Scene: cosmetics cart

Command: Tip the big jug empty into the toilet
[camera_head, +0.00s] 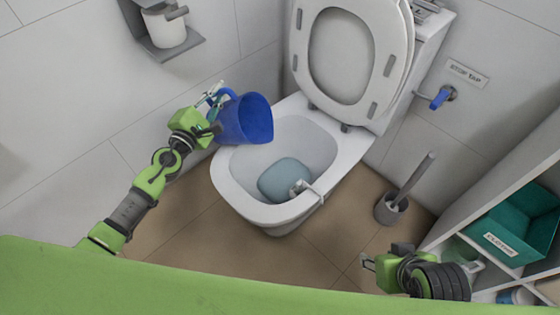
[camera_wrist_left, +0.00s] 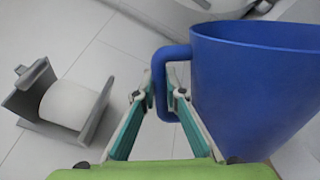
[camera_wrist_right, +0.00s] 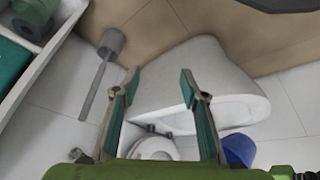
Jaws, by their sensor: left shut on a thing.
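The big blue jug (camera_head: 245,120) hangs in the air over the left rim of the toilet (camera_head: 232,175), tilted with its mouth towards the bowl. No stream shows from it, and its contents cannot be made out. My left gripper (camera_head: 216,103) is shut on the jug's handle; the left wrist view shows the handle (camera_wrist_left: 160,75) between the fingers and the jug body (camera_wrist_left: 250,90) to the right. Blue-grey water (camera_head: 285,178) shows in the bowl. The seat and lid (camera_head: 345,55) are up. My right gripper (camera_head: 375,267) is open and empty at the lower right (camera_wrist_right: 155,100).
A white holder (camera_head: 302,188) is clipped on the front rim. A toilet brush (camera_head: 392,208) stands on the floor to the right. A shelf with a teal bin (camera_head: 515,230) is at far right. A paper holder (camera_head: 165,28) and a stop tap (camera_head: 442,97) are on the walls.

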